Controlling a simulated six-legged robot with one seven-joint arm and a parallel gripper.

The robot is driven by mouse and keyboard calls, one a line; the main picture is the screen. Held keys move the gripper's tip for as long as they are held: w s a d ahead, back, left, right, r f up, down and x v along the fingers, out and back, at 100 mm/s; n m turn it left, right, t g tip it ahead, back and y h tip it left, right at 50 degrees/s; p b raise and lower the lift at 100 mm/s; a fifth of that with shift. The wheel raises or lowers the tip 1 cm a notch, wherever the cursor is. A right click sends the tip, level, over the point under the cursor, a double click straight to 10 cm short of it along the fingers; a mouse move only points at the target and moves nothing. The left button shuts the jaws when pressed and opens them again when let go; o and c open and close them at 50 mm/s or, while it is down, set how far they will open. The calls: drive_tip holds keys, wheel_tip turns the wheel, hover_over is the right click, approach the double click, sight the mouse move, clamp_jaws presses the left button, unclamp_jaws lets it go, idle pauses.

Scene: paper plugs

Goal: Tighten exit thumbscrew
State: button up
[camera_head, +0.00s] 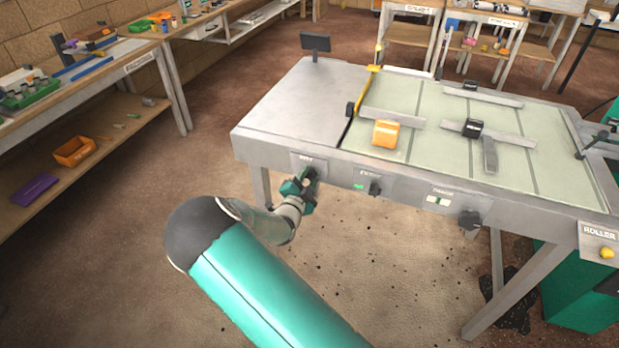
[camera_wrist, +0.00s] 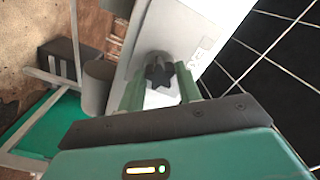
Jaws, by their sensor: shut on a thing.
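The exit thumbscrew (camera_wrist: 158,72) is a black star-shaped knob on the grey front panel of the table. In the wrist view it sits between the two green fingers of my gripper (camera_wrist: 160,90), which is shut on it. A short label on the panel beside it is hard to read. In the head view my gripper (camera_head: 306,186) is at the leftmost knob position on the front face, and it hides most of the knob there.
The grey table (camera_head: 290,105) carries an orange block (camera_head: 386,134), grey bars and a yellow lever (camera_head: 362,90). A workbench (camera_head: 110,65) with tools is at left. The floor between is clear.

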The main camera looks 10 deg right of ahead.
sight(309, 177)
drive_tip(key=m, duration=0.6)
drive_tip(key=shift+m, duration=0.3)
drive_tip(key=m, duration=0.7)
drive_tip(key=o, duration=0.9)
drive_tip(key=shift+o, duration=0.2)
drive_tip(key=shift+s+a, duration=0.1)
drive_tip(key=shift+v, duration=1.9)
